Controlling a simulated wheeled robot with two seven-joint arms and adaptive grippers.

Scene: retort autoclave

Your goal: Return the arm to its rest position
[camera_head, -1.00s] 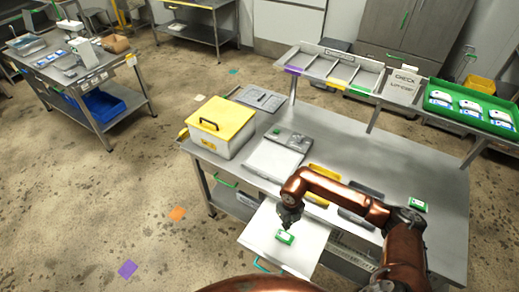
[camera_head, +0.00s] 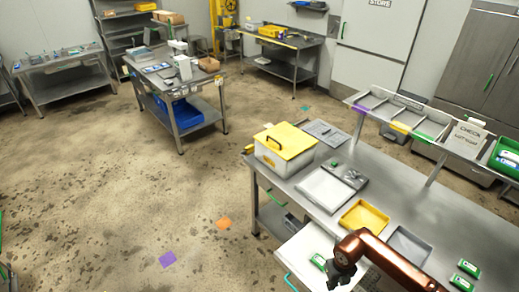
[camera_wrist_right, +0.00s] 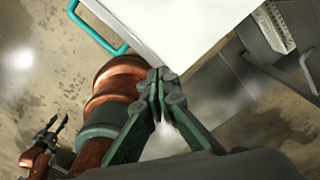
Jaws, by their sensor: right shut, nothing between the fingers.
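My right arm, copper coloured, comes in from the lower right in the head view. Its dark gripper (camera_head: 341,274) is over the white pulled-out drawer (camera_head: 300,246) at the near side of the bench, beside a small green-and-white pack (camera_head: 318,261). In the right wrist view the green fingers (camera_wrist_right: 160,78) of this gripper are closed together and hold nothing. My left gripper (camera_wrist_right: 52,127) shows small at the lower left of the right wrist view, its two dark fingers apart and empty above the floor. It is not seen in the head view.
The steel bench (camera_head: 392,170) carries a yellow-lidded box (camera_head: 283,150), a yellow tray (camera_head: 363,217), a grey tray (camera_head: 408,245) and green packs (camera_head: 468,267). A raised rack (camera_head: 402,112) runs along its back. Floor on the left is open.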

